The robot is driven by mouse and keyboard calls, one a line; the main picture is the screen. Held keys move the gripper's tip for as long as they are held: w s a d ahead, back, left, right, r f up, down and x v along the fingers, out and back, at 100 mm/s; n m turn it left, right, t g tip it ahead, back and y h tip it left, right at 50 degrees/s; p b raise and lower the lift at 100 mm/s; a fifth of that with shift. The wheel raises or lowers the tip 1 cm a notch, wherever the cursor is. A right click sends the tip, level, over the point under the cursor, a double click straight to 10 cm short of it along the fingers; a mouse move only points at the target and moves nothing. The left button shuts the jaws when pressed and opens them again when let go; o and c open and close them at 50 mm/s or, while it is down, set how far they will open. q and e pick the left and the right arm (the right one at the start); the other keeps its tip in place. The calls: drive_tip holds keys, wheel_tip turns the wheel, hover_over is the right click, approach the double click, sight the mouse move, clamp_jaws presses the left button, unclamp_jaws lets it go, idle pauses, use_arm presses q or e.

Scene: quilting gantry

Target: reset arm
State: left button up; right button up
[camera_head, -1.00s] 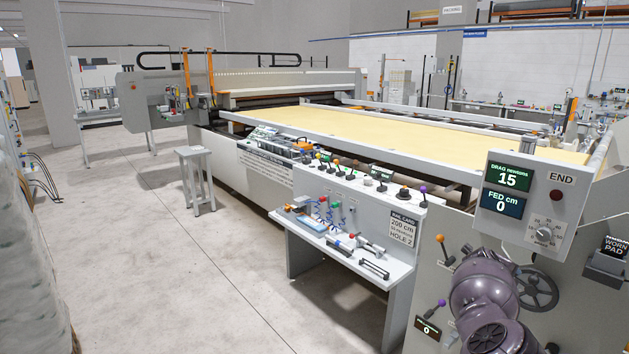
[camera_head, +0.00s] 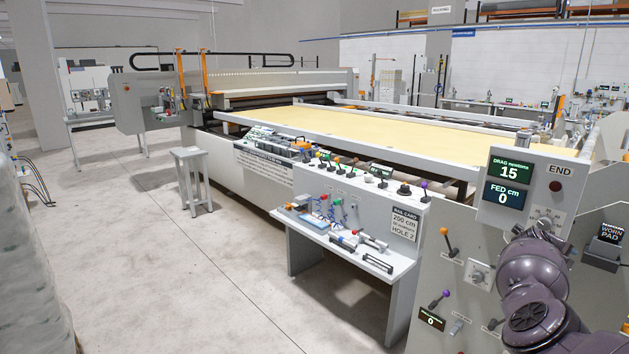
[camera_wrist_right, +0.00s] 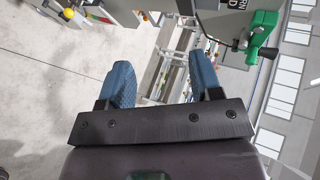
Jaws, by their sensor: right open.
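My right arm (camera_head: 535,280) shows at the lower right of the head view, in front of the grey end panel; its gripper is out of that view. In the right wrist view my right gripper (camera_wrist_right: 161,80) is open, with two blue padded fingers wide apart and nothing between them. Beyond the fingers, the machine's frame and part of the floor show. My left arm and gripper are not in view.
A control box (camera_head: 527,190) reading DRAG 15 and FED 0 stands beside my right arm. A grey bench (camera_head: 335,240) with tools adjoins the long quilting table (camera_head: 360,133). A stool (camera_head: 192,180) stands left. The floor (camera_head: 170,270) is clear.

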drive_tip(key=s+d+r+n+h, duration=0.3)
drive_tip(key=s+d+r+h, duration=0.6)
drive_tip(key=s+d+r, duration=0.95)
drive_tip(key=w+a+f+n+t+y, duration=0.1)
drive_tip(key=a+f+n+t+y, duration=1.65)
drive_tip(key=n, duration=1.15)
drive_tip(key=s+a+f+n+g+y, duration=0.25)
drive_tip(key=s+a+f+g, duration=0.25)
drive_tip(key=s+a+f, duration=0.8)
drive_tip(key=s+a+f+n+g+y, duration=0.1)
drive_tip(key=s+a+f+n+g, duration=0.35)
drive_tip(key=s+a+f, duration=0.8)
use_arm(q)
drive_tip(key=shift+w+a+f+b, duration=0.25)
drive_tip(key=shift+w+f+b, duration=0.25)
drive_tip(key=shift+b, duration=0.9)
use_arm(e)
drive_tip(key=w+a+m, duration=0.4)
drive_tip(key=a+m, duration=0.1)
drive_tip(key=a, duration=0.9)
drive_tip(key=shift+a+f+t, duration=0.25)
drive_tip(key=shift+f+t, duration=0.05)
drive_tip(key=shift+f, duration=0.15)
